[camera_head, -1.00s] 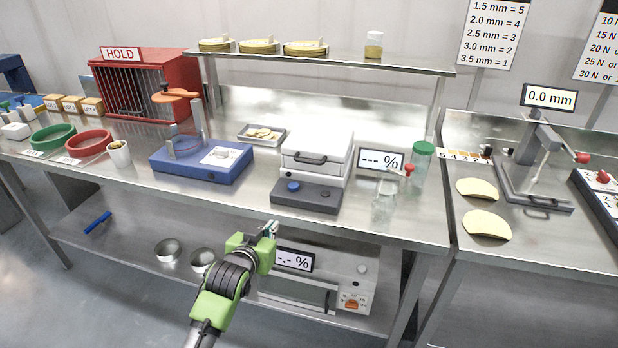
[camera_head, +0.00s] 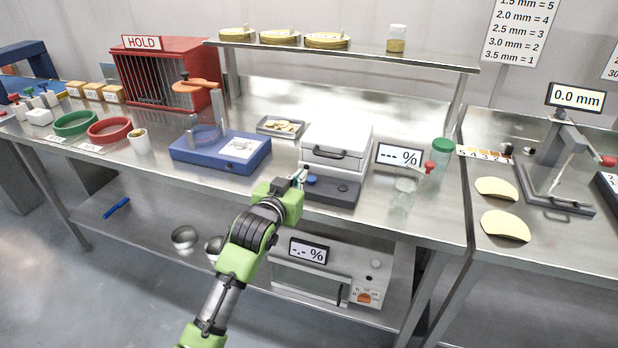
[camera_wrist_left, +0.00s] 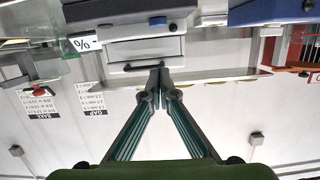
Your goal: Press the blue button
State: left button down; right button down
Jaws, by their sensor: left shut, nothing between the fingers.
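The blue button (camera_head: 311,181) is on the left of the dark front panel (camera_head: 332,190) of a white lidded device (camera_head: 337,141) on the steel bench. My left gripper (camera_head: 299,177) is shut and empty, its fingertips just left of the button at the panel's front left corner. I cannot tell from the head view whether they touch. In the left wrist view, which is upside down, the button (camera_wrist_left: 157,21) shows above the closed fingertips (camera_wrist_left: 158,75), apart from them in the picture. My right gripper is not in view.
A blue scale-like device (camera_head: 220,152) stands left of the white device, with a metal tray (camera_head: 281,127) behind. A percent display (camera_head: 399,156), a glass jar (camera_head: 403,190) and a green-lidded jar (camera_head: 441,152) stand to the right. Bench in front is clear.

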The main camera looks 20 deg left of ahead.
pick_arm(q)
send_over(309, 187)
jog(key=shift+f+p, duration=0.35)
jog(key=shift+f, duration=0.45)
notch_tip(309, 187, down, 3)
jog(key=shift+s+r, duration=0.1)
jog(key=shift+r, duration=0.05)
jog(key=shift+f, duration=0.65)
